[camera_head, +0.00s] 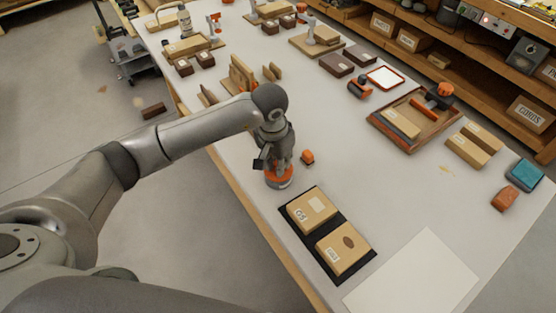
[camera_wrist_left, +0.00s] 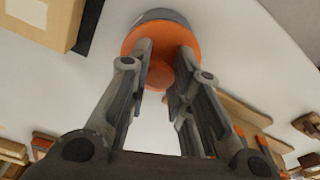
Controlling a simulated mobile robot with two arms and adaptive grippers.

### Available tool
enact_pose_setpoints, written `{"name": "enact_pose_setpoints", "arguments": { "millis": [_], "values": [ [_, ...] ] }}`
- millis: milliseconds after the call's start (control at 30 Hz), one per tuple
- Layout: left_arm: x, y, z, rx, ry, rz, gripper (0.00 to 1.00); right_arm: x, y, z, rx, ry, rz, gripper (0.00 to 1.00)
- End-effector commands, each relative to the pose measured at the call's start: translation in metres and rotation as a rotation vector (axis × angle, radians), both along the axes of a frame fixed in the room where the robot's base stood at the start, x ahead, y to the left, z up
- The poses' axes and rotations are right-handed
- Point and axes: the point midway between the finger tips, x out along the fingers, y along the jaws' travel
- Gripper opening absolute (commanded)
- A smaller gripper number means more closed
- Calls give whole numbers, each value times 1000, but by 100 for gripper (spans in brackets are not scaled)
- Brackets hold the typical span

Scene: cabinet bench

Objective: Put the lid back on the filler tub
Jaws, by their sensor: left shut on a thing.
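The orange lid (camera_head: 271,180) is on or just over the grey filler tub (camera_head: 281,186), near the left edge of the bench. I cannot tell whether it is fully seated. My left gripper (camera_head: 279,166) points down from above and is shut on the lid's knob. In the left wrist view the fingers (camera_wrist_left: 164,55) stand on both sides of the orange knob (camera_wrist_left: 160,76), below the lid's disc (camera_wrist_left: 152,32). The grey tub (camera_wrist_left: 160,14) shows as a band past the disc. My right gripper is not in view.
A black mat (camera_head: 326,227) with two boxes lies nearer me. Wooden racks (camera_head: 240,72) stand beyond the gripper.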

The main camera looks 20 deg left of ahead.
Motion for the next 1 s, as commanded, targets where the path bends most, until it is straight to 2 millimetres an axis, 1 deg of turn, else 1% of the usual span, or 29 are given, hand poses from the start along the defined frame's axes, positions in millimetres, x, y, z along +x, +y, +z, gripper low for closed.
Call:
{"name": "enact_pose_setpoints", "arguments": {
  "millis": [567,1000],
  "values": [
    [0,0,-1,0,0,0,7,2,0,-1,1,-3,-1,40],
    [-1,0,-1,0,0,-1,7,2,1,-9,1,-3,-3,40]
  ]
}}
